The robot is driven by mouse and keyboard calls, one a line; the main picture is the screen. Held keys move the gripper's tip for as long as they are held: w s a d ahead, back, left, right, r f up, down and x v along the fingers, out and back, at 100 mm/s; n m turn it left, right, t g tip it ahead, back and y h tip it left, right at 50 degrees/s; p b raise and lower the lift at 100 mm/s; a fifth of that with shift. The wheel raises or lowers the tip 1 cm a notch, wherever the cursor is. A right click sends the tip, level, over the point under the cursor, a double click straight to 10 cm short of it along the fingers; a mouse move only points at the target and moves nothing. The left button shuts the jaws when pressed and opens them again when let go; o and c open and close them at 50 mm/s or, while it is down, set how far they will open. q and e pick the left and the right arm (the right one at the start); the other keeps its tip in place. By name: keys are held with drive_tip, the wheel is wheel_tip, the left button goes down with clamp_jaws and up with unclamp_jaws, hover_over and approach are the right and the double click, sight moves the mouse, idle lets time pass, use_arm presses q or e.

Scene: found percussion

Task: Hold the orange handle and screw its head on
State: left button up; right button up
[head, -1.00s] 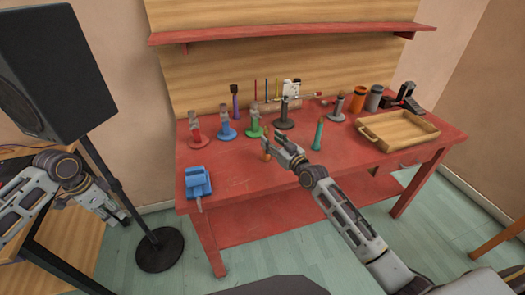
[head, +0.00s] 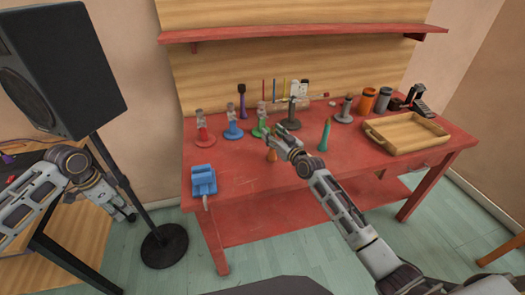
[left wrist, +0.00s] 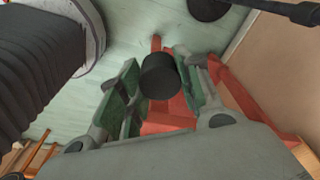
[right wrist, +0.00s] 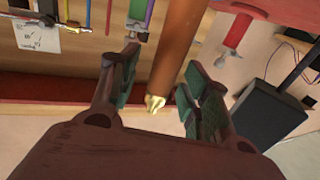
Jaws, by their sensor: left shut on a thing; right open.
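The orange handle (head: 272,155) stands on the red table near its front middle, below my right gripper (head: 283,136). In the right wrist view the handle (right wrist: 180,45) lies between the open fingers (right wrist: 152,98), with its brass tip (right wrist: 155,103) toward the camera. I cannot tell whether a finger touches it. My left gripper (head: 126,212) is off the table at the left, beside the speaker stand. In the left wrist view its fingers (left wrist: 158,88) are shut on a black cylinder (left wrist: 160,76), apparently the head. The cylinder is too small to make out in the head view.
A green handle (head: 325,134) stands right of my right gripper. Red, blue and green holders (head: 233,130) stand behind to the left. A blue block-like tool (head: 203,180) lies at the front left. A wooden tray (head: 408,134) is at right. The speaker stand (head: 120,175) is close to my left arm.

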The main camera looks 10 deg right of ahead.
clamp_jaws()
idle(0.3)
drive_tip(key=shift+r, duration=0.1)
use_arm(q)
drive_tip(key=shift+r+p, duration=0.45)
drive_tip(key=shift+r, duration=0.05)
use_arm(e)
drive_tip(key=shift+r, duration=4.95)
drive_tip(key=c, duration=0.8)
unclamp_jaws()
clamp_jaws()
